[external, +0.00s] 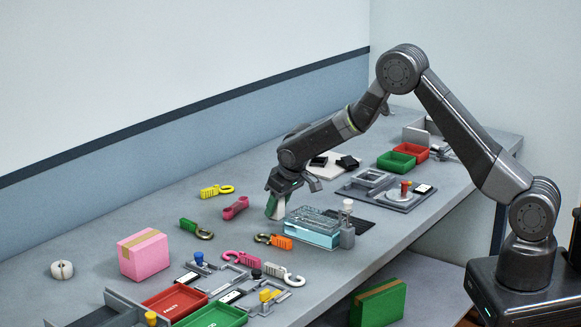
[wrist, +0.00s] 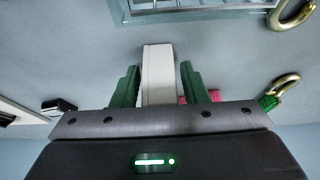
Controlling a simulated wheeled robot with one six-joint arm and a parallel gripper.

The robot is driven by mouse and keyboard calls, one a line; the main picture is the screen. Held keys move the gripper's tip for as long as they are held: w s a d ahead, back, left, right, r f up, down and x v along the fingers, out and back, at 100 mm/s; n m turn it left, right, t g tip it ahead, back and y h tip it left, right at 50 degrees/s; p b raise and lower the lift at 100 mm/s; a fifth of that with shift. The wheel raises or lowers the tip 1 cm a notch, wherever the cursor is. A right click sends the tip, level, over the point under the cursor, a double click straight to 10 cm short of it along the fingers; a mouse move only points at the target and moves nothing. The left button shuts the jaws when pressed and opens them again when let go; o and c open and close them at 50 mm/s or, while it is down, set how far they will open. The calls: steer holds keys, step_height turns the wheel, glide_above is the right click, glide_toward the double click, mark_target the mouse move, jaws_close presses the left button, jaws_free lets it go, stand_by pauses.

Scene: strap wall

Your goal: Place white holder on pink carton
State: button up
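The pink carton (external: 144,256) with a tan tape strip stands on the left part of the table. The white holder, an upright pale block, stands on the table under my gripper (external: 277,198), left of the clear blue tray. In the wrist view the white holder (wrist: 158,68) is between the green fingers of my gripper (wrist: 160,82). A narrow gap shows at the right finger, and the left finger is very close to it. The fingers are open around the holder. Part of the holder is hidden by my gripper in the external view.
The clear blue tray (external: 313,233) is just right of the holder. Pink (external: 235,208), yellow (external: 216,191), green (external: 196,229) and orange (external: 273,240) hooked straps lie around. A white roll (external: 62,270) is left of the carton. The red bin (external: 174,302) is in front of the carton.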

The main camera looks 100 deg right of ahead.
steer(key=shift+o, duration=0.4)
steer(key=shift+r, duration=0.1)
steer(key=shift+r, duration=0.15)
steer(key=shift+o, duration=0.4)
steer(key=b+v, duration=0.1)
steer(key=v, duration=1.1)
steer(key=shift+b, duration=0.4)
steer(key=shift+d, duration=0.1)
